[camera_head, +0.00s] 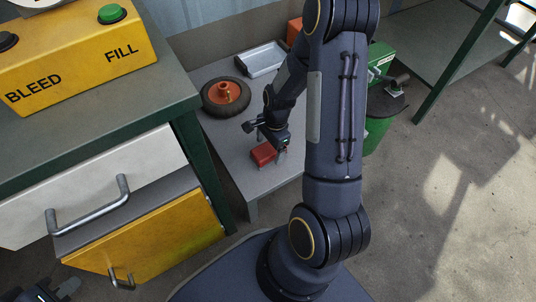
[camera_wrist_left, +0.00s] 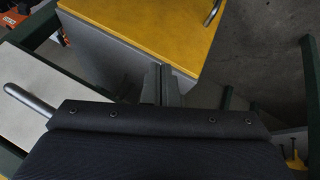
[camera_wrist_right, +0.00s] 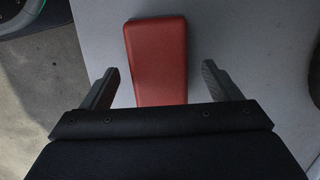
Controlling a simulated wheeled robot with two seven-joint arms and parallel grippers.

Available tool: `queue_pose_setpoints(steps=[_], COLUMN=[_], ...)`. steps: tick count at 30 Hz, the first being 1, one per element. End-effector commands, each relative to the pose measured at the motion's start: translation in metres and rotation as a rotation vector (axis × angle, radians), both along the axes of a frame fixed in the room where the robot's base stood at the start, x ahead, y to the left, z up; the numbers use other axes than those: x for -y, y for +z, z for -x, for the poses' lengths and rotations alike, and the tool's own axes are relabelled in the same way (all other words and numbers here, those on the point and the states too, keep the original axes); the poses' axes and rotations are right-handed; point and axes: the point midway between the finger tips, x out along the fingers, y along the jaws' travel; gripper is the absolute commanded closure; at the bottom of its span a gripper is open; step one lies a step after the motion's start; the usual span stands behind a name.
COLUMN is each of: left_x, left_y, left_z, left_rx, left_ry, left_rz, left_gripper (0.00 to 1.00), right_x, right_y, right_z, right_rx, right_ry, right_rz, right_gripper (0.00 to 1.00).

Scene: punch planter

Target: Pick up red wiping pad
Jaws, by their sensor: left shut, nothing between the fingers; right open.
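The red wiping pad (camera_head: 263,154) lies flat on the low grey table in the head view. In the right wrist view the pad (camera_wrist_right: 157,58) is a red block, its near end between the two fingers. My right gripper (camera_head: 272,158) is over the pad. It is open, with a finger on each side and a gap on both sides in the right wrist view (camera_wrist_right: 158,82). My left gripper (camera_head: 70,290) is at the lower left of the head view, below the yellow drawer. Its fingers are together and empty in the left wrist view (camera_wrist_left: 160,72).
A wheel with an orange hub (camera_head: 226,96) and a metal tray (camera_head: 262,59) sit on the low table (camera_head: 225,138). A workbench with a yellow BLEED/FILL box (camera_head: 75,55) stands left. Its yellow drawer (camera_head: 150,245) sticks out. A green bin (camera_head: 378,135) stands right.

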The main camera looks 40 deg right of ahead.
Motion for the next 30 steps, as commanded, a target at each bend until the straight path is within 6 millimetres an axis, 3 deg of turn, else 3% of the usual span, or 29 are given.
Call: queue_pose_setpoints(steps=[1,3,11,22,30], left_x=[0.0001,0.0001,0.0000,0.0000,0.0000], left_y=[-0.0097,-0.0128,-0.0114,-0.0114,-0.0104], left_z=[0.0000,0.0000,0.0000,0.0000,0.0000], left_rx=[0.000,0.000,0.000,0.000,0.000], left_ry=[0.000,0.000,0.000,0.000,0.000], left_rz=[0.000,0.000,0.000,0.000,0.000], left_gripper=[1.00,1.00,1.00,1.00,1.00], right_x=[-0.0016,-0.0027,-0.0031,-0.0032,-0.0032], right_y=[-0.0140,-0.0209,-0.0210,-0.0209,-0.0189], right_z=[0.0007,0.0004,-0.0002,-0.0001,-0.0003], right_rx=[-0.003,-0.002,0.000,0.000,0.000], right_ry=[0.000,0.000,0.000,0.001,0.001], right_rz=[-0.001,-0.001,0.000,-0.001,0.000], right_gripper=[0.16,0.16,0.18,0.65,0.66])
